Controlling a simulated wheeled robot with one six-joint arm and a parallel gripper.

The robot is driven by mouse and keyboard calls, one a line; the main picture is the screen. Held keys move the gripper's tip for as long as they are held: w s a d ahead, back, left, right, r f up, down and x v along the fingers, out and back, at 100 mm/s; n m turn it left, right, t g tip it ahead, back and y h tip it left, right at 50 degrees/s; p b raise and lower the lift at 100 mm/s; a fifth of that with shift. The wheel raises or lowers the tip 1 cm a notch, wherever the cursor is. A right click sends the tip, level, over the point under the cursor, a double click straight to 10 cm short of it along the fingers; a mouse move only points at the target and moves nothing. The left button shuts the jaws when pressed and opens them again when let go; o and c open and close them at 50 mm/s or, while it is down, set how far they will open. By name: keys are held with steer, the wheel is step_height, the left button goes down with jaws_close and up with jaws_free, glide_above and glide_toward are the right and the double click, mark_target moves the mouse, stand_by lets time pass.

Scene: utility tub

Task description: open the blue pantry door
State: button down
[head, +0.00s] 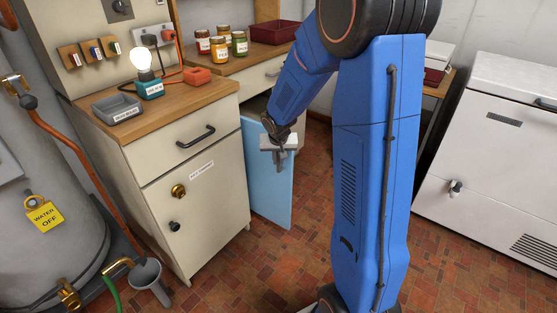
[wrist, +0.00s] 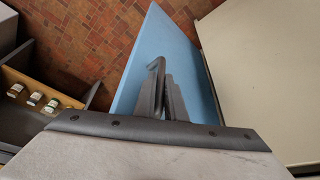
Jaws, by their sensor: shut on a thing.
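The blue pantry door (head: 266,181) stands partly open in the head view, swung out from the cabinet into the floor space. In the wrist view the blue door (wrist: 165,50) shows as a long slab running away from me. My gripper (head: 280,155) is at the door's upper part. It is shut on the door's grey handle (wrist: 158,80), which shows as a bent bar by the fingers in the wrist view. My forearm and gripper hide part of the door's top and the cabinet opening behind it.
A cream cabinet (head: 190,185) with a key knob stands left of the door. Jars (head: 221,45) stand on the wooden counter behind. A white chest freezer (head: 490,150) is at right. Tiled floor (head: 275,265) in front of the door is clear.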

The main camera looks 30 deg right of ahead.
steer(key=shift+w+a+r, duration=0.1)
steer(key=shift+w+r, duration=0.05)
steer(key=shift+w, duration=0.05)
steer(key=c, duration=1.8)
jaws_free()
steer(key=shift+s, duration=0.1)
steer(key=v, duration=1.7)
steer(key=shift+s+a, duration=0.1)
steer(key=shift+a, duration=0.05)
steer(key=s+a+r+n, duration=0.1)
steer(key=s+a, duration=0.1)
steer(key=s, duration=0.8)
steer(key=s+a+r+n+y, duration=0.1)
steer(key=s+a+n, duration=0.1)
steer(key=s, duration=0.8)
steer(key=s+a+n, duration=0.2)
steer(key=s, duration=0.8)
steer(key=shift+s+a+r+t+y, duration=0.15)
steer(key=shift+a+r+t+y, duration=0.15)
steer(key=shift+r+t+y, duration=0.1)
